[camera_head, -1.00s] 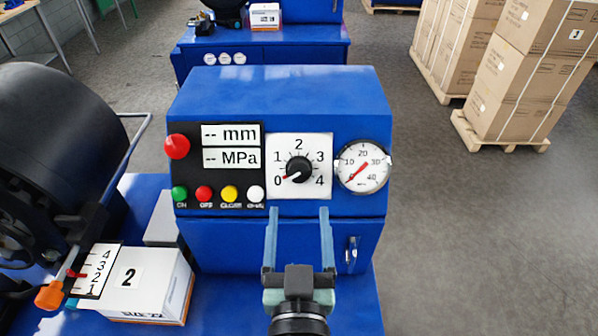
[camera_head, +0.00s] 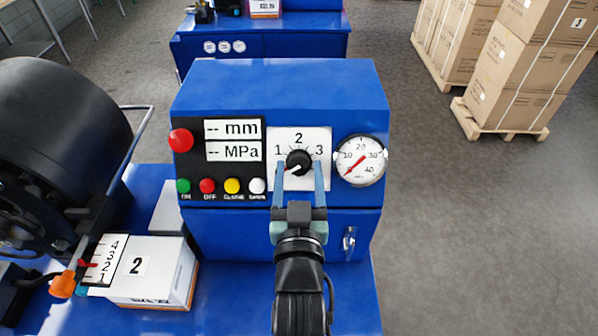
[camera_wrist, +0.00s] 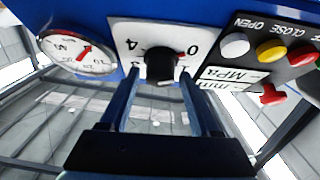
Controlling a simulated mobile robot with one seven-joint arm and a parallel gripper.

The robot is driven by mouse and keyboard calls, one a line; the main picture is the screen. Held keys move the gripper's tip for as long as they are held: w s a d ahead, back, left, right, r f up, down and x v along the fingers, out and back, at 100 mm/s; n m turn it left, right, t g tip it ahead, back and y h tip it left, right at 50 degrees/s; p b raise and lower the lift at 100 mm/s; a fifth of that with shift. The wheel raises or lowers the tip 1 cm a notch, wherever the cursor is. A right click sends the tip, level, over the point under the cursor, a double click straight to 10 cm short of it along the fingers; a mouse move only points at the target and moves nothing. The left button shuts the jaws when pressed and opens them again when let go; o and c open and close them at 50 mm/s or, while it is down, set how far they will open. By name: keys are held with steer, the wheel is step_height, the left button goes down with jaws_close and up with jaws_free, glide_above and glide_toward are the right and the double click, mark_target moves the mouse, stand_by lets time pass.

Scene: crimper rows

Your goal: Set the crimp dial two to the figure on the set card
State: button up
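The crimp dial (camera_head: 312,140) is a white plate on the blue machine's front, figures 0 to 4, with a black knob (camera_head: 299,162). My gripper (camera_head: 299,168) is open, with one finger to each side of the knob and gaps visible. Whether the fingertips reach around it, I cannot tell. A white card with figure 2 (camera_head: 137,265) lies on a white box at lower left.
Left of the dial are a red knob (camera_head: 181,140), displays and several coloured buttons. A gauge (camera_head: 360,161) is close on the right. A strip marked 1 to 4 (camera_head: 106,262), with a red pointer around 2 to 3, stands beside the box. Free floor lies right.

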jaws_close()
steer(key=shift+m+h+b, duration=0.5)
steer(key=shift+m+b, duration=0.15)
steer(key=shift+m, duration=0.15)
steer(key=shift+a+f+m+h+b, duration=0.15)
steer(key=shift+m+h+b, duration=0.25)
steer(key=shift+m+b, duration=0.3)
steer(key=m+h+b, duration=0.1)
steer(key=b, duration=0.1)
steer(key=m+h+b, duration=0.1)
steer(key=m+b, duration=0.1)
steer(key=shift+a+m+g+b, duration=0.2)
steer(key=shift+m+g+b, duration=0.1)
steer(key=shift+g, duration=0.1)
steer(key=m, duration=0.1)
steer(key=m+g+h+b, duration=0.1)
steer(key=m, duration=0.1)
steer(key=m+h+b, duration=0.1)
steer(key=shift+w+a+r+m+g, duration=0.1)
steer(key=shift+a+r+m+g, duration=0.1)
steer(key=shift+r+m+g, duration=0.1)
steer(key=shift+r+m+g+h+b, duration=0.1)
steer(key=shift+m+g+h+b, duration=0.7)
steer(key=shift+m, duration=1.1)
steer(key=shift+g, duration=0.3)
